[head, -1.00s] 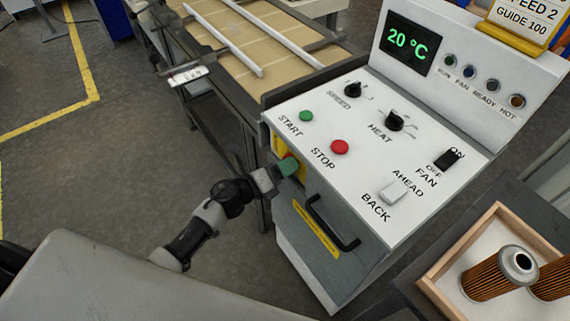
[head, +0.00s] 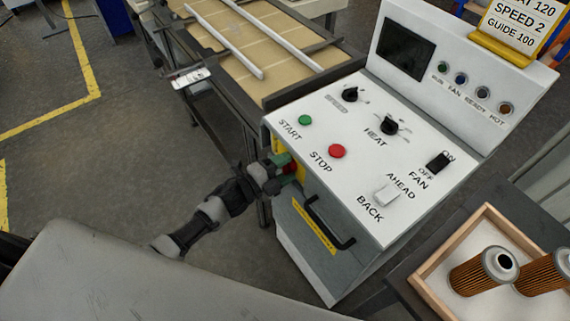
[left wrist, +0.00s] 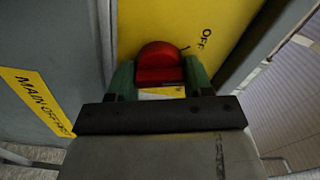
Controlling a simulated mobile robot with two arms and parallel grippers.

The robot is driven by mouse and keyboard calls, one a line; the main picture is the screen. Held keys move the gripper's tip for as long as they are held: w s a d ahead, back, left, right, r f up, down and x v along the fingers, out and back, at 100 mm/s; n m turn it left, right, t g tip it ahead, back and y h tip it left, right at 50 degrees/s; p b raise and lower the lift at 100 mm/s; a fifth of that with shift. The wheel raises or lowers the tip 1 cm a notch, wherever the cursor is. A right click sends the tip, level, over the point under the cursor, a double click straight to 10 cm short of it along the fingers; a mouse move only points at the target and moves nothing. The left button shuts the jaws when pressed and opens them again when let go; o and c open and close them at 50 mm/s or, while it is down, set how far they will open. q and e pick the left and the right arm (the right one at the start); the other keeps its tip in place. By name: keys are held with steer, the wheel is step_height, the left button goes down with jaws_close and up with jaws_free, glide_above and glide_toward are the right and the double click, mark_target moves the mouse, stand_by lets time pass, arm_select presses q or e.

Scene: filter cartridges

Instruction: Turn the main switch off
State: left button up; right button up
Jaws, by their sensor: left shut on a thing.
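The main switch (left wrist: 158,62) is a red rotary knob on a yellow plate (left wrist: 222,28) on the side of the white control box. The word OFF is printed on the plate to the right of the knob in the left wrist view. My left gripper (left wrist: 160,80) is shut on the knob, with a green finger on each side of it. In the head view my left gripper (head: 287,168) is at the box's left side, and a little red shows between its fingers. The display (head: 405,48) on the box is dark. My right gripper is not in view.
The sloped panel has a green START button (head: 305,120), a red STOP button (head: 337,151), dials and rocker switches. A black handle (head: 328,225) sticks out below the panel. A wooden tray (head: 420,288) with filter cartridges (head: 484,272) stands at the lower right.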

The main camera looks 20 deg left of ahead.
arm_select(q)
steer(key=n+p, duration=0.1)
steer(key=n, duration=0.4)
stand_by(0.6)
steer(key=o, duration=0.9)
steer(key=b+v, duration=0.1)
steer(key=v, duration=1)
steer(key=shift+w, duration=0.15)
